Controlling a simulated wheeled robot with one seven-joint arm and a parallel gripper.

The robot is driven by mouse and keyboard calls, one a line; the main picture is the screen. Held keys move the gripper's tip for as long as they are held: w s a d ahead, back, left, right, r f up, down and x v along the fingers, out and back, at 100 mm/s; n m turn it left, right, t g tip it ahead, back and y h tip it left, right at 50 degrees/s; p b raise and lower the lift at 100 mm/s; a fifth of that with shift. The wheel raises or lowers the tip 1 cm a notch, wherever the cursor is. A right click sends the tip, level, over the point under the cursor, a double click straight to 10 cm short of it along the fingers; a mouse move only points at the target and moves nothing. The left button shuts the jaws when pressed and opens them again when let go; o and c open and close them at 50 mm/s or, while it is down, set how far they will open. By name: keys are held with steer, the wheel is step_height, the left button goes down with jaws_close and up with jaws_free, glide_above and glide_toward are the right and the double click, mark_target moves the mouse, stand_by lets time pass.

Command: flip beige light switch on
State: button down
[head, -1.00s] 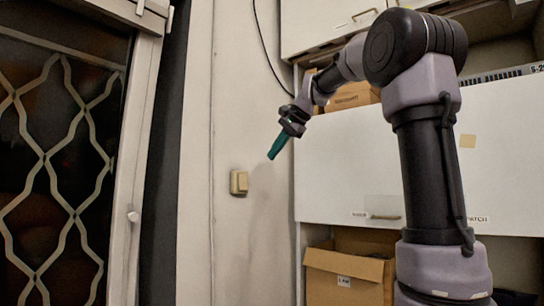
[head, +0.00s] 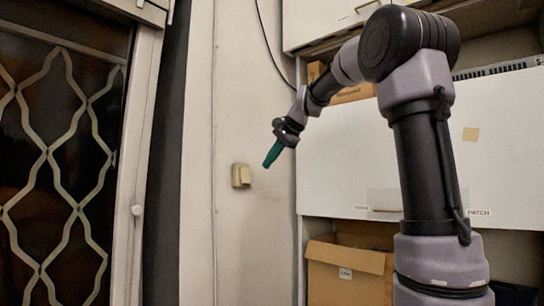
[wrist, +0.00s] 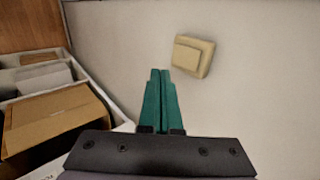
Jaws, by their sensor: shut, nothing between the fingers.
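The beige light switch (head: 241,175) is mounted on the pale wall, left of the cabinets. In the wrist view the switch (wrist: 193,56) is ahead of the fingertips and a little to their right, with its raised rocker facing me. My gripper (head: 267,165) has green fingers pointing down and to the left, above and to the right of the switch. In the wrist view the fingers of my gripper (wrist: 160,72) are shut together with nothing between them. A gap shows between the fingertips and the switch in both views. Whether the rocker is on or off cannot be told.
A white cabinet (head: 350,160) and an open cardboard box (head: 345,275) stand right of the switch; the box also shows in the wrist view (wrist: 55,115). A door with a lattice grille (head: 60,170) is at the left. The wall around the switch is clear.

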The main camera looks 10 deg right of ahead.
mark_target(246, 182)
steer(key=shift+w+a+f, duration=0.7)
steer(key=shift+w+a, duration=0.05)
steer(key=shift+w, duration=0.25)
steer(key=shift+w+a+f, duration=0.75)
steer(key=shift+w, duration=0.3)
steer(key=shift+w+a+f, duration=0.7)
steer(key=shift+w+a, duration=0.05)
steer(key=shift+w, duration=0.25)
steer(key=shift+w+a+f, duration=0.1)
steer(key=shift+w+a, duration=0.05)
